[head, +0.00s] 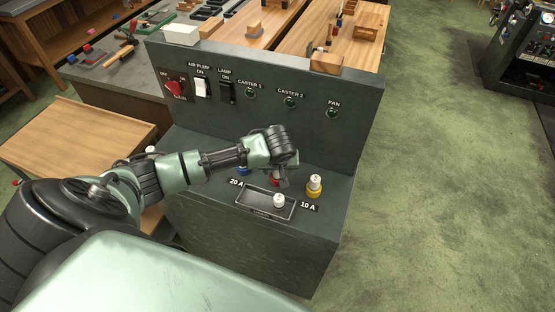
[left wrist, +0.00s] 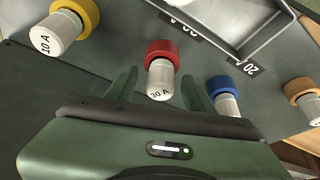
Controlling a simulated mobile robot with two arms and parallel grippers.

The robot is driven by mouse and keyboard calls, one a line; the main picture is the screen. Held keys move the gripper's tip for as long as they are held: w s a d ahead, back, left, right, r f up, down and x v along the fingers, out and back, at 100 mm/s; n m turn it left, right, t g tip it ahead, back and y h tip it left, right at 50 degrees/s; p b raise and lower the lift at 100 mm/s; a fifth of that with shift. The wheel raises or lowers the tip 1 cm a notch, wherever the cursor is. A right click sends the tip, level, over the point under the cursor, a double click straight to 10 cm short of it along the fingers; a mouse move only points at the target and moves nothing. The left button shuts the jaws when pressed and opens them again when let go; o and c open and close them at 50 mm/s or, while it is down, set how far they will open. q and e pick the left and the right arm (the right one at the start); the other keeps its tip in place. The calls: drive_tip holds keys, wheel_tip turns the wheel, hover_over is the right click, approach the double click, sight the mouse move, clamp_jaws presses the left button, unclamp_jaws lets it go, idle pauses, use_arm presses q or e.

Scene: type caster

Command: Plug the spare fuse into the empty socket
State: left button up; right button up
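A spare fuse with a white cap (head: 279,201) stands in the shallow tray (head: 246,205) on the console. My left gripper (head: 283,178) is over the red socket (head: 274,182). In the left wrist view its open fingers (left wrist: 158,88) are on either side of a 30 A fuse (left wrist: 160,80) in the red ring (left wrist: 161,50), with gaps visible. A 10 A fuse (left wrist: 57,34) is in the yellow ring (left wrist: 82,14); it also shows in the head view (head: 315,182). Fuses also show at the blue ring (left wrist: 221,84) and orange ring (left wrist: 299,87). I see no empty socket. My right gripper is out of view.
The upright panel (head: 340,140) behind the sockets has a red knob (head: 173,89), two switches and several green lamps.

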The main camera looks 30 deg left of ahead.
use_arm(q)
drive_tip(key=b+v, duration=0.1)
drive_tip(key=v, duration=0.6)
drive_tip(key=shift+s+r, duration=0.2)
drive_tip(key=shift+r, duration=0.15)
drive_tip(key=shift+s+d+f, duration=0.1)
